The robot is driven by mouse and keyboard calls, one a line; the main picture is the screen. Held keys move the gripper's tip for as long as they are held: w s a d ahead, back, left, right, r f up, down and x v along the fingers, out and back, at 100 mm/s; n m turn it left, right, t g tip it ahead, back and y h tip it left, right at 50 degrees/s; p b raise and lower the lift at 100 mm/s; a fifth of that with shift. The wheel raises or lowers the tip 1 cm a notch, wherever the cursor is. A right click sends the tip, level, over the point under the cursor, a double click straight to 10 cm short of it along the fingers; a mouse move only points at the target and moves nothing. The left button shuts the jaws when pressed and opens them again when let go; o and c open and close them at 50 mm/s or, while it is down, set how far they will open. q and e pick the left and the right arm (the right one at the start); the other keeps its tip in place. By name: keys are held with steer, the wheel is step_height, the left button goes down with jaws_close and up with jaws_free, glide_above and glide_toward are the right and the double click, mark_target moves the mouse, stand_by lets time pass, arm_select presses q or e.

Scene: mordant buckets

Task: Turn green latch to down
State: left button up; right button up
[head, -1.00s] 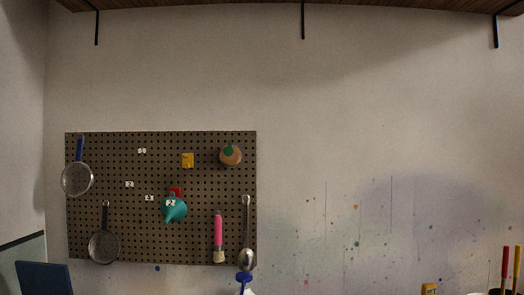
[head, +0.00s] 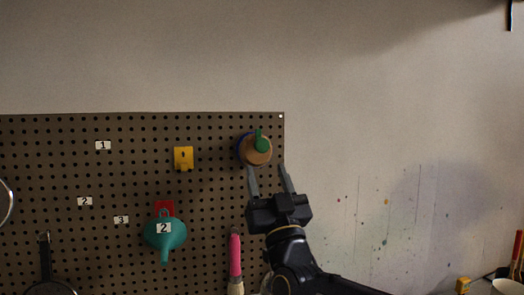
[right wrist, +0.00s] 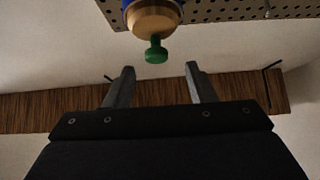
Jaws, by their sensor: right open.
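The green latch (head: 260,143) sits on a round wooden disc (head: 257,157) with a blue rim, at the upper right of the pegboard. In the head view the latch points up from the disc's middle. In the right wrist view the green latch (right wrist: 156,52) stands out from the wooden disc (right wrist: 153,20), ahead of the gap between the fingers. My right gripper (head: 267,170) is open and empty, just below and in front of the disc; its fingers also show in the right wrist view (right wrist: 158,72). They look apart from the latch. My left gripper is not in view.
The pegboard (head: 60,150) holds a yellow hook (head: 183,158), a teal funnel (head: 165,233) on a red hook, and a pink-handled brush (head: 235,255) below the disc. Number tags mark it.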

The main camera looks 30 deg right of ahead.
mark_target(263, 147)
steer(key=shift+h, duration=0.5)
steer(key=p+x, duration=0.1)
steer(key=x, duration=0.1)
steer(key=p+x, duration=0.1)
steer(key=x, duration=0.2)
steer(key=p+x, duration=0.2)
steer(key=shift+s+d+r, duration=0.15)
steer(key=shift+r, duration=0.25)
steer(key=shift+w+d+r, duration=0.1)
steer(key=shift+w+r, duration=0.2)
steer(key=c, duration=0.9)
